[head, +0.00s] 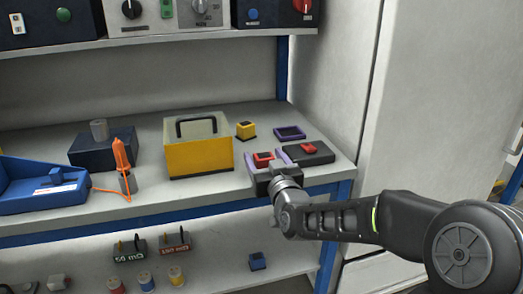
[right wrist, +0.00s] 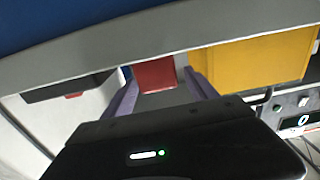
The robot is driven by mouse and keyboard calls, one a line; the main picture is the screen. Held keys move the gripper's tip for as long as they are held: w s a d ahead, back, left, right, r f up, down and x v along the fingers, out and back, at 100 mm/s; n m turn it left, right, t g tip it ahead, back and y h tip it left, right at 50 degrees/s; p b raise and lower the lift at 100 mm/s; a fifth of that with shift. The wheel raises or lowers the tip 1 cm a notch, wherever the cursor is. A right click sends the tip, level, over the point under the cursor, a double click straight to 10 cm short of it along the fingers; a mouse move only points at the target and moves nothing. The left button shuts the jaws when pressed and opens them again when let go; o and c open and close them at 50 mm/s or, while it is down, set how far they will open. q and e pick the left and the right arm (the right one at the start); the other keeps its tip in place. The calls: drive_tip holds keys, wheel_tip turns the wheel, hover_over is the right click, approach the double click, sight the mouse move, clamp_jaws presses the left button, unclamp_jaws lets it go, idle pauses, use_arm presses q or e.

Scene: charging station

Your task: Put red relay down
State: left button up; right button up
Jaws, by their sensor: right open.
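The red relay (head: 263,158), a small red block with a dark top, is at the front right of the shelf, between the two purple fingers of my right gripper (head: 267,158). In the right wrist view the red relay (right wrist: 155,75) shows between the fingertips (right wrist: 160,92), which are spread wider than it. My right gripper is open around it, not clamped. The relay's underside is hidden, so I cannot tell exactly what it rests on. My left gripper is not in view.
A black block with a red top piece (head: 318,155) lies close on the right. Behind are a purple-rimmed tray (head: 290,133) and a small yellow relay (head: 245,130). A yellow case (head: 198,155) stands left. A white cabinet (head: 425,90) is at the right.

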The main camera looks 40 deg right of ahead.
sight(265, 161)
drive_tip(key=v, duration=0.4)
drive_tip(key=shift+a, duration=0.1)
drive_tip(key=shift+c, duration=0.6)
drive_tip(key=shift+s+f, duration=0.1)
